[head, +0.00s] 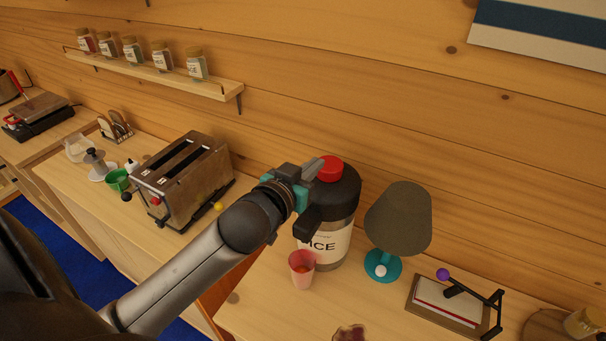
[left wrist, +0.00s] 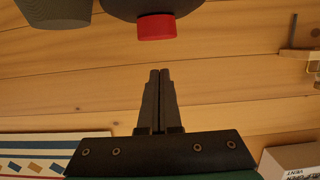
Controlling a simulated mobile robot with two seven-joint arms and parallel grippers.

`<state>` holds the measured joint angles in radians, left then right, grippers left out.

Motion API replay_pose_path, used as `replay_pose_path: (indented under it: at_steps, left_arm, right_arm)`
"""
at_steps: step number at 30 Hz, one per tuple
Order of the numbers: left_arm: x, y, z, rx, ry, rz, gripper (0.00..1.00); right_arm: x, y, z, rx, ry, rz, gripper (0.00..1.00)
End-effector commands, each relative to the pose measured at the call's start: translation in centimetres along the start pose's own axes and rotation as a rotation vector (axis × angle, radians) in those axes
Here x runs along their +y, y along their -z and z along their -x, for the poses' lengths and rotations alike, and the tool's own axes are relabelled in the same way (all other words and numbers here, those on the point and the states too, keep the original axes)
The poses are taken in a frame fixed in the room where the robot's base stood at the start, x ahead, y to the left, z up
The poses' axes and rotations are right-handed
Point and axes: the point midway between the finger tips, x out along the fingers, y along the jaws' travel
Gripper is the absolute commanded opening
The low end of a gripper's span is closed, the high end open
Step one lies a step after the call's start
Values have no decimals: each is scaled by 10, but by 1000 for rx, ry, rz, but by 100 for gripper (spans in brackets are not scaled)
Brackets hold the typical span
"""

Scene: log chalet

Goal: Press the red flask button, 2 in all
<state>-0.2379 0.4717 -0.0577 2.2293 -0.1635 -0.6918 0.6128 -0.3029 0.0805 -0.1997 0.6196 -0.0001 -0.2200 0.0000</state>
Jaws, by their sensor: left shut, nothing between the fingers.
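The flask (head: 345,215) stands upright on the right counter, with a dark top, a dark spout and a pale label whose visible letters read "ICE". Its red button (head: 330,168) sits on the top and also shows in the left wrist view (left wrist: 157,27). My left gripper (head: 313,168) is shut and empty, beside the button on its left in the head view. In the left wrist view its closed fingertips (left wrist: 158,72) point toward the button, with a visible gap between them. A translucent pink cup (head: 302,269) stands under the spout. My right gripper is out of view.
A lamp (head: 398,218) stands close to the right of the flask, and a device with a purple knob (head: 451,290) lies beyond it. A toaster (head: 183,180) is left of my arm. A shelf with jars (head: 160,75) hangs on the log wall behind.

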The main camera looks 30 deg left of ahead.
Motion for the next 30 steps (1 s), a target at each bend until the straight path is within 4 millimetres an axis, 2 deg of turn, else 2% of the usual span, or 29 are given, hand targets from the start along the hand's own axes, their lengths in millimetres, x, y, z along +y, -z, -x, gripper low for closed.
replay_pose_path:
  at_steps: [3,10,30]
  left_arm:
    - [0,-1,18,-1,-1,1,0]
    - [0,0,38,0,0,0,0]
    - [0,1,41,1,0,0,0]
  right_arm:
    - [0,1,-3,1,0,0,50]
    - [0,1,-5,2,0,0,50]
    - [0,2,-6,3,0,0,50]
